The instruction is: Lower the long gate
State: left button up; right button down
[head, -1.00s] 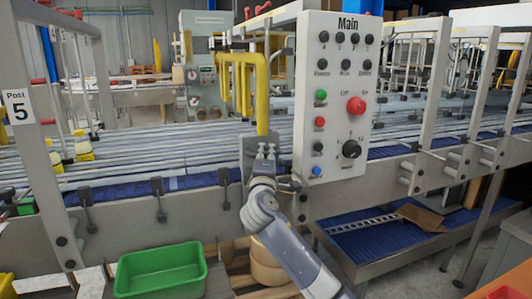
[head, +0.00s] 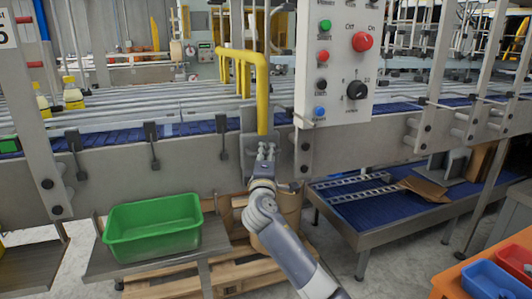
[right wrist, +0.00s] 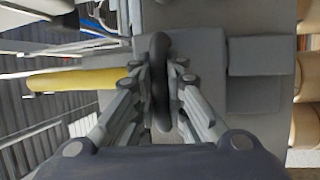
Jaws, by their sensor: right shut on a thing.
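The long gate is a yellow tubular frame (head: 262,95) with several posts. It stands over the conveyor, and its near post runs down in front of a grey plate (head: 254,122) on the conveyor's side. My right gripper (head: 265,152) is just under the lower end of that post, in front of the plate. In the right wrist view, the right gripper (right wrist: 161,85) is shut on a dark upright handle (right wrist: 160,70), with the yellow post (right wrist: 85,80) to its left. The fingers partly hide the handle. My left gripper is not in view.
The control panel (head: 336,65) hangs right of the gate, close to my right arm. A green bin (head: 153,238) stands on a shelf at lower left. Below are a wooden pallet (head: 240,275) and a blue lower conveyor (head: 375,205). Colored trays (head: 490,280) sit at lower right.

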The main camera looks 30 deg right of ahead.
jog(key=shift+f, duration=0.45)
jog(key=c, duration=1.6)
grip_release()
jog(key=shift+r, duration=0.1)
jog(key=shift+s+a, duration=0.25)
jog(key=v, duration=1.1)
jog(key=shift+a, duration=0.1)
